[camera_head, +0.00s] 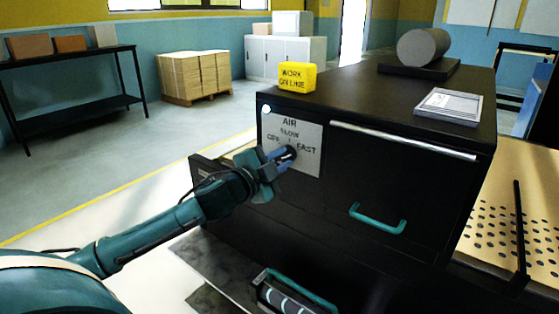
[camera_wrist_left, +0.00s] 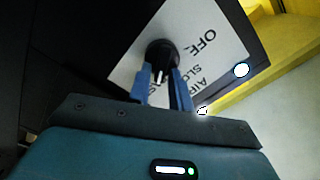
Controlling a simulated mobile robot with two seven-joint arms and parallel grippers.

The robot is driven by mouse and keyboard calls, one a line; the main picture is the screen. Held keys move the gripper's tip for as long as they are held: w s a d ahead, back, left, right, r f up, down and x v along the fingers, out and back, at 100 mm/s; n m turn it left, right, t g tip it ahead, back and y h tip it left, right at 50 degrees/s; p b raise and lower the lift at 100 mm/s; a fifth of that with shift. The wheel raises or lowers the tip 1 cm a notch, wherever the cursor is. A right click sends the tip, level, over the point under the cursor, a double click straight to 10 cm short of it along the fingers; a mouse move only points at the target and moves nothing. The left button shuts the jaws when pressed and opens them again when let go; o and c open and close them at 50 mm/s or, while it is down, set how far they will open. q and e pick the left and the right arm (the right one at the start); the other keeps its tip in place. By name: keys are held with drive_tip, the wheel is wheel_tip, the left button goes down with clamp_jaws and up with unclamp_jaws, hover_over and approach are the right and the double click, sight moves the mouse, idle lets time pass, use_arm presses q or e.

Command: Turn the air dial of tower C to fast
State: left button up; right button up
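The black air dial (camera_wrist_left: 162,52) sits on a light panel (camera_head: 309,160) on the front of a black cabinet. The panel reads AIR, with OFF at left, SLOW above and FAST at right. My left gripper (camera_head: 279,159) is at the dial and hides most of it in the head view. In the left wrist view the two blue fingers (camera_wrist_left: 164,82) stand apart on either side of the dial's near part, close to it. I cannot tell whether they press on it. A white mark shows on the dial; its setting is unclear. My right gripper is not in view.
A silver bar (camera_head: 400,141) and teal handle (camera_head: 378,221) are right of the panel. Another teal handle (camera_head: 303,291) is below. Open floor lies left.

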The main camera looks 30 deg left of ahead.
use_arm(q)
drive_tip(key=shift+o, duration=1.3)
drive_tip(key=shift+s+f, duration=0.1)
drive_tip(key=shift+s, duration=0.2)
drive_tip(key=s+a+b, duration=0.1)
drive_tip(key=s+b, duration=0.1)
drive_tip(key=s, duration=1)
drive_tip(key=shift+s, duration=0.25)
